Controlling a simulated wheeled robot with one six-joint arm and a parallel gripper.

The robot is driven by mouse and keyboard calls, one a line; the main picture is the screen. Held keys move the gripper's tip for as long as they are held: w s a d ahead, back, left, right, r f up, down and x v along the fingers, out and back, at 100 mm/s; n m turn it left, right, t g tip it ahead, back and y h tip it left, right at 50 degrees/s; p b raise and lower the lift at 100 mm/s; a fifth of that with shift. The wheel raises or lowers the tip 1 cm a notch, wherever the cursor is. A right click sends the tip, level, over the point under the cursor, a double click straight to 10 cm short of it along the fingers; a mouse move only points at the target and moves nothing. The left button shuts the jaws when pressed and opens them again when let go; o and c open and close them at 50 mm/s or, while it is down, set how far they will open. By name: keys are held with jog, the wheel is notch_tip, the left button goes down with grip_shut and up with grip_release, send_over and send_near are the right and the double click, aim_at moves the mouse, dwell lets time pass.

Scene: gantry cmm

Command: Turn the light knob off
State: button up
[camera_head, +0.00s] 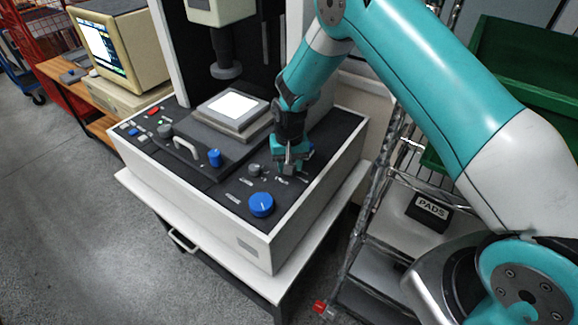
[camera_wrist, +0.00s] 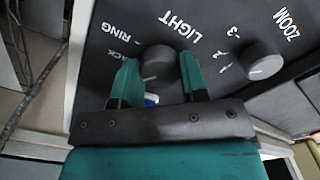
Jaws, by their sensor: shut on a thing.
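The light knob (camera_wrist: 159,63) is a dark grey round knob on the black panel, next to the printed words LIGHT and RING and a partly covered word ending in ACK. In the wrist view my gripper (camera_wrist: 157,72) has one teal finger on each side of it, shut on the knob. The finger on the left covers part of the printing. A small blue and white patch shows at the knob's near side; I cannot tell what it is. In the head view my gripper (camera_head: 289,163) is down at the panel's right side and hides the light knob.
The zoom knob (camera_wrist: 262,61) is close by on the right in the wrist view. The head view shows a big blue knob (camera_head: 261,204), a smaller blue knob (camera_head: 215,158) and a bright lit stage (camera_head: 232,105). A rack with green bins (camera_head: 535,75) stands on the right.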

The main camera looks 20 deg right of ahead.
jog(key=n+b, duration=0.2)
jog(key=n, duration=0.2)
jog(key=shift+f, duration=0.1)
jog(key=shift+n+b, duration=0.7)
jog(key=shift+n, duration=0.7)
jog(key=o, duration=0.9)
notch_tip(320, 180, up, 18)
jog(key=b, duration=0.3)
jog(key=shift+f+b, duration=0.15)
jog(key=shift+b, duration=0.25)
jog(key=s+a+r+y, duration=0.1)
jog(key=s+r, duration=0.1)
jog(key=s, duration=0.8)
jog(key=s+a+r+n+y, duration=0.1)
jog(key=s+a+r, duration=0.1)
jog(key=s, duration=0.8)
jog(key=s+a+r+n+y, duration=0.1)
jog(key=s+r+y, duration=0.1)
jog(key=s, duration=0.9)
jog(key=shift+a, duration=0.35)
